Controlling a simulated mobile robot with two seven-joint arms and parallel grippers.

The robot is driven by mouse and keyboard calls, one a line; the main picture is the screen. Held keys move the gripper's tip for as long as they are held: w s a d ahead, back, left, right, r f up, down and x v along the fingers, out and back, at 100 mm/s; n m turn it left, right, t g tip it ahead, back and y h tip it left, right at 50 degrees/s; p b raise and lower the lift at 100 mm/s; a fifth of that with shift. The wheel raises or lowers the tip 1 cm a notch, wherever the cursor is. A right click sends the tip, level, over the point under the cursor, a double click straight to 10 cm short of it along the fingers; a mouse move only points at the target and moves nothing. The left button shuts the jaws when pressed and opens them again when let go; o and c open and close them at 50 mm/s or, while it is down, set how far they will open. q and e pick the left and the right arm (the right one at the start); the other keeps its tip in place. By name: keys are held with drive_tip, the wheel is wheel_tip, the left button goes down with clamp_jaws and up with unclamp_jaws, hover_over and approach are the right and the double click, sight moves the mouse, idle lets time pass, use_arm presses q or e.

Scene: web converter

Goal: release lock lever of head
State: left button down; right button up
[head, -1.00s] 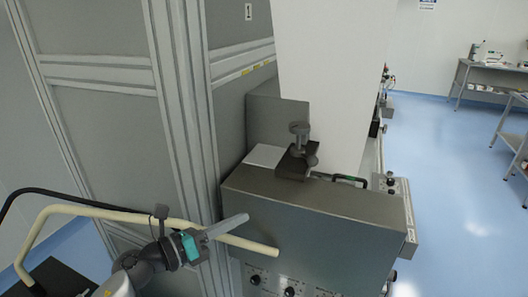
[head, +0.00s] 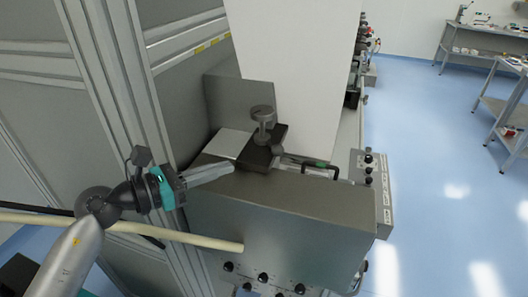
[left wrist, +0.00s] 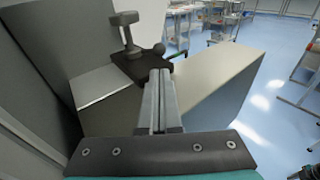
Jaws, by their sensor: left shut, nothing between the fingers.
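The head (head: 258,158) is a dark block on top of the grey machine cabinet, with a round-topped post (head: 263,115) standing on it. A small dark ball-ended lever (head: 278,150) sticks out at its right side; the ball also shows in the left wrist view (left wrist: 159,49). My left gripper (head: 232,168) is shut and empty, its fingertips close to the near left side of the block. In the left wrist view its fingers (left wrist: 160,75) point at the block, just below the ball. I cannot tell whether they touch it. My right gripper is not in view.
The grey cabinet (head: 290,215) has knobs on its front. A cream bar (head: 190,236) runs in front of it. A white web (head: 300,70) hangs behind the block. A green-marked handle (head: 320,165) and a control panel (head: 372,190) are to the right.

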use_arm(q)
drive_tip(key=p, duration=0.2)
approach(273, 152)
drive_tip(key=x, duration=0.4)
drive_tip(key=shift+w+d, duration=0.3)
drive_tip(key=shift+x, duration=0.85)
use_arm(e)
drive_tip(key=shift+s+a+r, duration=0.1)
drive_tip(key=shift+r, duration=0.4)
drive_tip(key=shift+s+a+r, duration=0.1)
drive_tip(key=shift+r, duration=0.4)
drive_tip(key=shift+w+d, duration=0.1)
